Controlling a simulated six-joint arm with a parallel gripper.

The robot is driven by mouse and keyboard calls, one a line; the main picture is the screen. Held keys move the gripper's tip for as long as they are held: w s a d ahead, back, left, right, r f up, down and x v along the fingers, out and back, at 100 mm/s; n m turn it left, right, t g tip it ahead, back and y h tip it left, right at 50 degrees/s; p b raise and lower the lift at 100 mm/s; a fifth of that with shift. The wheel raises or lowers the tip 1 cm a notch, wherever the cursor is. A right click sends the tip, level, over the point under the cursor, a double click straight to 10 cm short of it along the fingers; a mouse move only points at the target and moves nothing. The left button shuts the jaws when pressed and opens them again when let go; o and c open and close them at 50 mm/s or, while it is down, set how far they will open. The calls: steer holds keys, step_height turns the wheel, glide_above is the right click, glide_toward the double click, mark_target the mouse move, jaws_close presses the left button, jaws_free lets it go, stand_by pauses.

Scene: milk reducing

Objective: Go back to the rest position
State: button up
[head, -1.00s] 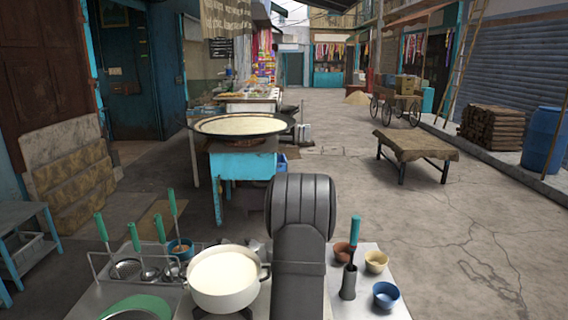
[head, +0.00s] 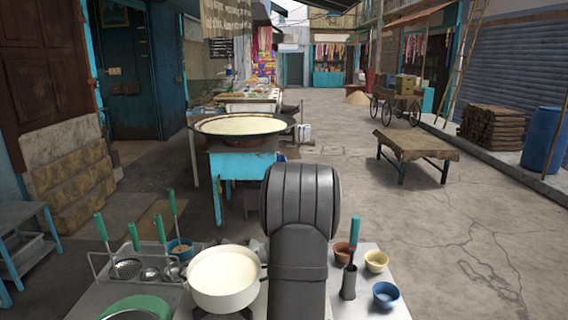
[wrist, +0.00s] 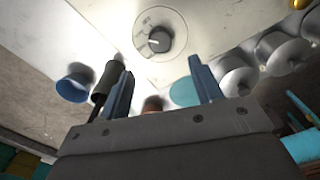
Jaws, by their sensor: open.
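My gripper (wrist: 163,92) shows in the wrist view with its two blue-grey fingers apart and nothing between them. It hangs over the metal counter, with a stove knob (wrist: 158,40) beyond the fingertips. In the head view my arm rises in the middle and hides the gripper. A white pot of milk (head: 224,280) stands on the counter left of my arm, apart from it.
Ladles with green handles (head: 160,230) hang in a rack at the counter's left. Right of my arm stand a dark holder (head: 348,283) with a teal-handled tool, a blue bowl (head: 386,295) and small brown and tan bowls. A wide milk pan (head: 240,125) stands on a teal stand ahead.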

steer(key=shift+r, duration=1.1)
